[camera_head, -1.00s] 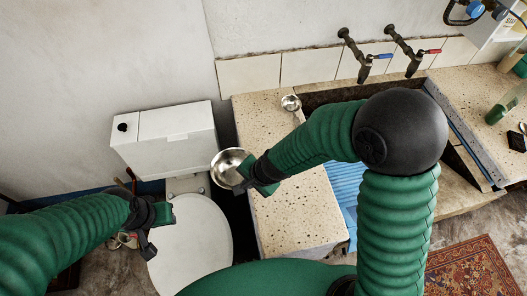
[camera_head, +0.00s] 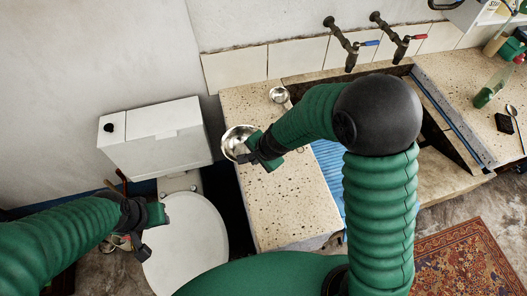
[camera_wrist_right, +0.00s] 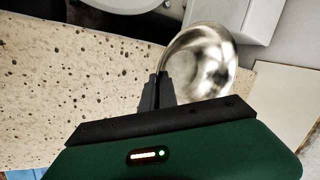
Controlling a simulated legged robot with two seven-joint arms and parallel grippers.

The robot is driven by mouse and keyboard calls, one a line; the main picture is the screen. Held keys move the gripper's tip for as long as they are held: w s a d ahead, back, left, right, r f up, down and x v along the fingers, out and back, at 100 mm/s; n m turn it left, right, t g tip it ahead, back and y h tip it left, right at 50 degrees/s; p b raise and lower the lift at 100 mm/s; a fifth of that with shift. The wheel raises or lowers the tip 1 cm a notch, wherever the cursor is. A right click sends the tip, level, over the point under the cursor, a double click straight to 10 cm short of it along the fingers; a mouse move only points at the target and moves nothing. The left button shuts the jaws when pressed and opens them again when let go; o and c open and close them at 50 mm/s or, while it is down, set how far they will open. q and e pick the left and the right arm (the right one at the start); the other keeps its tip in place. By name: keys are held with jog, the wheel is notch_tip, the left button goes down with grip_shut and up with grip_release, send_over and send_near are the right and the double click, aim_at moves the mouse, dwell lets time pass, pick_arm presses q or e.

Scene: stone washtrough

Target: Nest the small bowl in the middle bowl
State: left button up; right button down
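A shiny metal bowl (camera_head: 236,138) is at the left edge of the stone counter (camera_head: 290,205). My right gripper (camera_head: 248,158) is at its near right side. In the right wrist view, the fingers (camera_wrist_right: 158,88) are together at the rim of the bowl (camera_wrist_right: 203,62). I see only one bowl there, and cannot tell whether it is the small or the middle one. A smaller round metal piece (camera_head: 279,94), a small bowl or ladle, lies farther back on the counter. My left gripper (camera_head: 152,232) is open and empty above the white toilet lid (camera_head: 195,255).
A toilet cistern (camera_head: 155,137) stands left of the counter. Two taps (camera_head: 350,50) stick out from the wall above the sunken trough. The counter's front part is clear.

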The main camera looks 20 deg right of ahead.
jog(key=w+d, duration=0.2)
jog(key=d, duration=0.1)
jog(key=w+d, duration=0.1)
jog(key=d, duration=0.1)
jog(key=shift+w+f, duration=0.2)
jog(key=shift+w, duration=0.15)
notch_tip(320, 180, down, 3)
jog(key=shift+a+f+b, duration=0.1)
jog(key=shift+a+b, duration=0.05)
jog(key=shift+b, duration=0.2)
jog(key=c, duration=2.1)
grip_release()
jog(key=shift+s+f, duration=0.1)
jog(key=shift+f, duration=0.1)
jog(key=o, duration=0.5)
jog(key=shift+c, duration=0.2)
